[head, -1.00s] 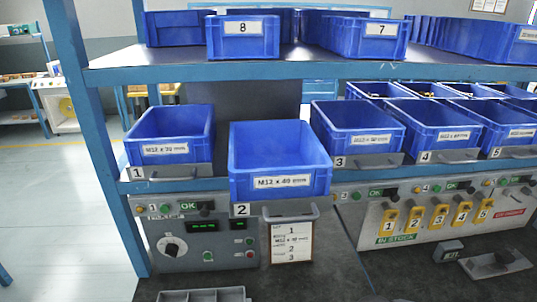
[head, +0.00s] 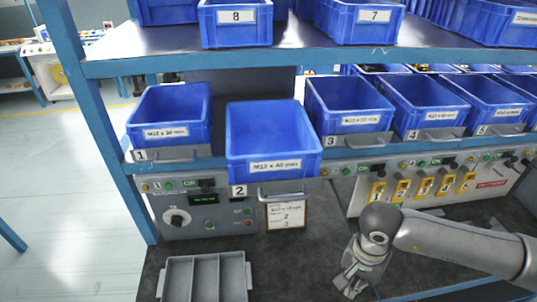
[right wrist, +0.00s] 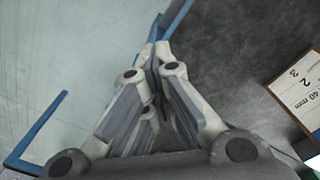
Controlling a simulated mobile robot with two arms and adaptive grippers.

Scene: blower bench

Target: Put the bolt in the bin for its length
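No bolt shows in either view. My right gripper (head: 352,280) is low over the dark bench top at the right of the grey tray. In the right wrist view its fingers (right wrist: 155,52) come together at the tips, and I see nothing between them. The blue bins stand in a row on the shelf: bin 1 (head: 168,110), bin 2 (head: 272,145) labelled M12 x 40 mm, bin 3 (head: 349,98), bin 4 (head: 425,96) and bin 5 (head: 497,92). Bin 2 sticks out in front of the others. My left gripper is out of view.
A grey tray with compartments (head: 205,277) lies on the bench and looks empty. A lot card (head: 286,215) hangs below bin 2; it also shows in the right wrist view (right wrist: 300,88). Control panels with yellow numbered tags (head: 402,190) stand under the shelf. Bins 7 and 8 are above.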

